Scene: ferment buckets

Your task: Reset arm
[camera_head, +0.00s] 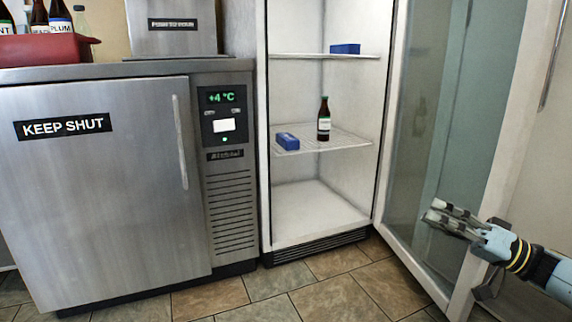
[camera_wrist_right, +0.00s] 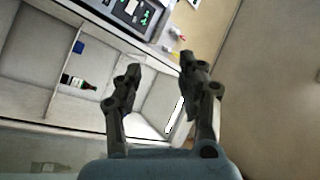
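My right gripper (camera_head: 440,214) reaches in from the right in the head view, in front of the open glass door. In the right wrist view its two fingers (camera_wrist_right: 160,80) stand apart with nothing between them. My left gripper is in neither view. A dark bottle (camera_head: 324,119) with a pale label stands on the middle shelf of the open cabinet, and it also shows in the right wrist view (camera_wrist_right: 78,82). A blue box (camera_head: 287,141) lies on that shelf to its left. Another blue box (camera_head: 345,48) lies on the upper shelf.
The glass door (camera_head: 455,120) stands open at the right. A steel fridge (camera_head: 110,190) with a "KEEP SHUT" label is closed at the left. A red crate (camera_head: 48,50) with bottles and a steel box (camera_head: 172,28) stand on top. The tiled floor (camera_head: 330,291) in front looks clear.

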